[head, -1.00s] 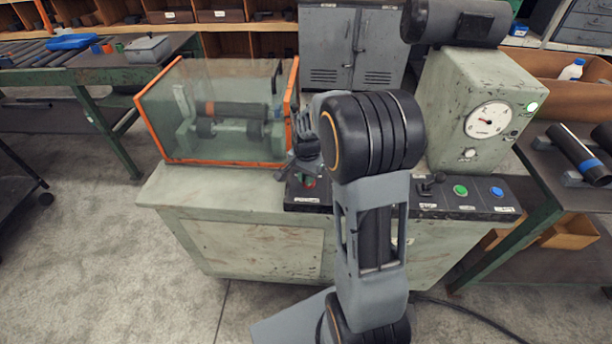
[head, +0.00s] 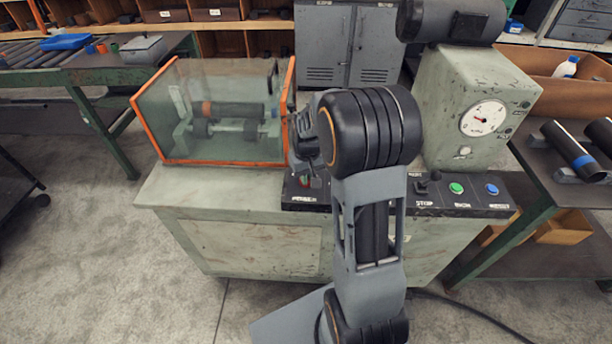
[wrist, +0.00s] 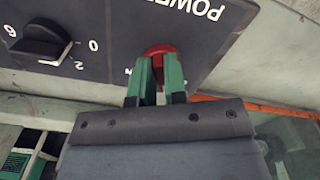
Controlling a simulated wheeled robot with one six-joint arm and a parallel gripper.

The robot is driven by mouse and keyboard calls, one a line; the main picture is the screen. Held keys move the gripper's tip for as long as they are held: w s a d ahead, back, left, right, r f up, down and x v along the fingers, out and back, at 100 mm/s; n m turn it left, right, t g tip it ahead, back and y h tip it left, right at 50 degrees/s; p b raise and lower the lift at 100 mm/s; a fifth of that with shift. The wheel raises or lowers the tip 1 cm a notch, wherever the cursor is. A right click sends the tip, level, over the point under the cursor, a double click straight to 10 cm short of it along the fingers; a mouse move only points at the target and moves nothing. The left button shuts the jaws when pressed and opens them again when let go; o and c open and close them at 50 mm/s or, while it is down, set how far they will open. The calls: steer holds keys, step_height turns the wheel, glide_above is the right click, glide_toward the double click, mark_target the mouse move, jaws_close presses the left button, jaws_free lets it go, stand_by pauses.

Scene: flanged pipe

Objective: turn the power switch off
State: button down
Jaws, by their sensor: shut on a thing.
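The power switch (wrist: 160,50) is a red knob on a black panel, beside the word POWER, which reads upside down in the wrist view. My gripper (wrist: 160,80) has its two green fingers closed on it. The fingers hide part of the knob and the marks by it. In the head view a bit of red from the power switch (head: 313,183) shows on the panel's left part, below my gripper (head: 306,165). The arm hides the middle of the panel.
A black rotary knob (wrist: 42,40) marked 0 and 2 sits beside the switch. The panel also has a green button (head: 456,188) and a blue button (head: 492,189). An orange-edged clear guard (head: 220,115) stands left, a gauge box (head: 470,95) right.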

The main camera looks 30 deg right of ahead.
steer(key=shift+d+n, duration=0.2)
steer(key=shift+n, duration=1.7)
steer(key=c, duration=1.2)
jaws_free()
steer(key=shift+o, duration=0.2)
step_height(320, 180, up, 14)
steer(key=p, duration=0.1)
steer(key=shift+w+f, duration=0.1)
